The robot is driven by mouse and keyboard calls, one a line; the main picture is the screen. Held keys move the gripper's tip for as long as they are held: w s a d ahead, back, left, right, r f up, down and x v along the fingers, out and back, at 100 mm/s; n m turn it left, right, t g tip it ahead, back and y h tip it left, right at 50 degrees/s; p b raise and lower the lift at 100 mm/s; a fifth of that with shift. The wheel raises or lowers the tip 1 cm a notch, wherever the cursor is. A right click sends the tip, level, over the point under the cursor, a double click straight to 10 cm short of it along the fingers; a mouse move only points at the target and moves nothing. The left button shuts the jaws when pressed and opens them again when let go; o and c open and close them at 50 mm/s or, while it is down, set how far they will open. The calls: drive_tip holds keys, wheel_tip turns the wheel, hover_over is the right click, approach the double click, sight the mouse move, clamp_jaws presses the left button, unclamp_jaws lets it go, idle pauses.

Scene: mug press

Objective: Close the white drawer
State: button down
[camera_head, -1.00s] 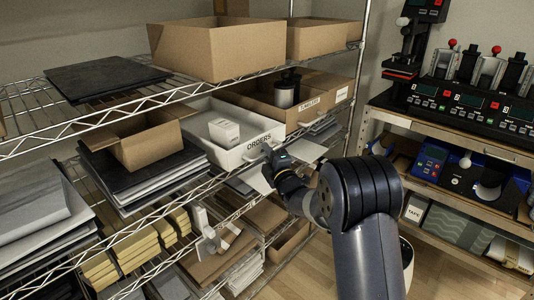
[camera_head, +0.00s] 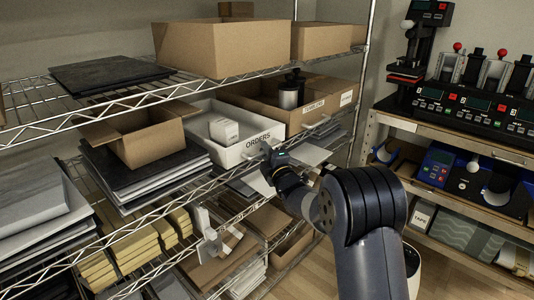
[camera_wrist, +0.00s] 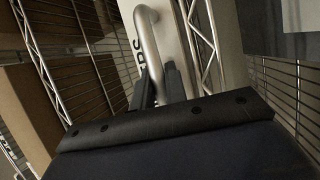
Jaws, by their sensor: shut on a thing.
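The white drawer (camera_head: 237,154), lettered ORDERS on its front, is pulled partly out of the middle shelf level. A small white box (camera_head: 224,130) sits inside it. My gripper (camera_head: 267,153) is at the drawer's front. In the wrist view the drawer's white front (camera_wrist: 176,38) and its metal handle (camera_wrist: 150,45) show ahead. My gripper also shows there (camera_wrist: 160,85), with its dark fingers shut on the handle's near end. The exact contact is partly hidden by the fingers.
A cardboard bin (camera_head: 317,108) holding a dark and silver canister (camera_head: 288,97) stands right of the drawer. An open carton (camera_head: 146,140) on stacked folders is to the left. The wire shelf edge (camera_head: 140,101) runs above. A workbench (camera_head: 470,140) stands at the right.

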drive_tip(key=c, duration=1.7)
unclamp_jaws()
drive_tip(key=shift+w+a+r, duration=0.1)
drive_tip(key=shift+a+r, duration=0.05)
drive_tip(key=shift+f, duration=0.25)
drive_tip(key=b+v, duration=0.2)
drive_tip(key=v, duration=0.8)
drive_tip(key=shift+s+d+r+b, duration=0.1)
drive_tip(key=shift+s+d+b, duration=0.15)
drive_tip(key=shift+s+b, duration=0.1)
